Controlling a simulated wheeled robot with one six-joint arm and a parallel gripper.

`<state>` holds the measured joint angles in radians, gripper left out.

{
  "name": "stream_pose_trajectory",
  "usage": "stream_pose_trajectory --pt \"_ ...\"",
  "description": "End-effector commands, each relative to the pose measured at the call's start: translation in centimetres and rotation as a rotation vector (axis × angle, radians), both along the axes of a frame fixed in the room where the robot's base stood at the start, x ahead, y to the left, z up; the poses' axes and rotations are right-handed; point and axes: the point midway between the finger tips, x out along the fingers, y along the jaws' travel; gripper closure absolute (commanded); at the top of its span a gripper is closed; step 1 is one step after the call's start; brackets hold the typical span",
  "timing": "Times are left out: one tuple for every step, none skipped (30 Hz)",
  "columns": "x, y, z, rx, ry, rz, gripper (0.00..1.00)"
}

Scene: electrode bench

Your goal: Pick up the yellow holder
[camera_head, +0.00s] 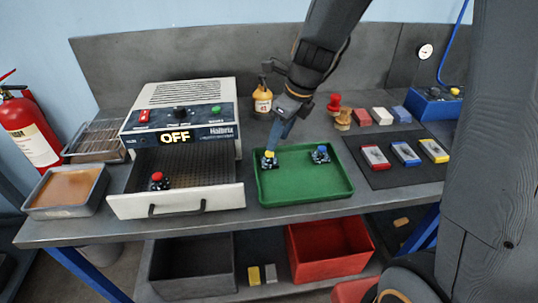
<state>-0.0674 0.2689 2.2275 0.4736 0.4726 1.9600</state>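The yellow holder (269,161), a small dark piece with a yellow top, is at the left side of the green tray (310,190). My gripper (271,151) reaches down from above, with its tip right at the yellow top. The fingers are too small and partly merged with the holder to tell whether they are open or shut on it. A similar blue-topped holder (320,154) stands to the right in the same tray, apart from my gripper.
A red-topped holder (158,180) sits in the open drawer (205,192) of the oven, whose display reads OFF. A brown bottle (262,100) stands behind the tray. A dark mat (385,177) with several coloured blocks lies to the right.

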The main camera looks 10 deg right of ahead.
Motion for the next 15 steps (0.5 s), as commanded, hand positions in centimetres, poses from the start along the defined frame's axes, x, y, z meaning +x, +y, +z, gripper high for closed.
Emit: stream_pose_trajectory --pt "0.0 0.3 -0.5 0.002 0.003 -0.001 0.61" --pt "0.1 0.5 -0.8 0.001 0.004 0.000 0.61" --pt "0.1 0.6 -1.2 0.001 0.005 0.002 0.61" --pt "0.2 0.7 -1.5 0.001 0.004 0.004 0.61" --pt "0.2 0.8 -1.8 0.000 0.004 0.006 0.61" --pt "0.3 0.9 -2.1 0.001 0.004 0.006 0.61" --pt "0.4 0.9 -2.3 0.000 0.003 0.006 0.61" --pt "0.4 1.0 -2.4 0.001 0.004 0.006 0.61" --pt "0.5 1.1 -2.7 0.000 0.004 0.007 0.61" --pt "0.6 1.1 -3.0 0.000 0.004 0.008 0.61" --pt "0.7 1.2 -3.3 0.000 0.004 0.007 0.61" --pt "0.9 1.2 -3.7 0.000 0.004 0.006 0.61" --pt "1.1 1.3 -4.1 -0.001 0.005 0.007 0.61" --pt "1.2 1.4 -4.4 0.000 0.004 0.007 0.61" --pt "1.4 1.5 -4.8 0.000 0.005 0.005 0.61"
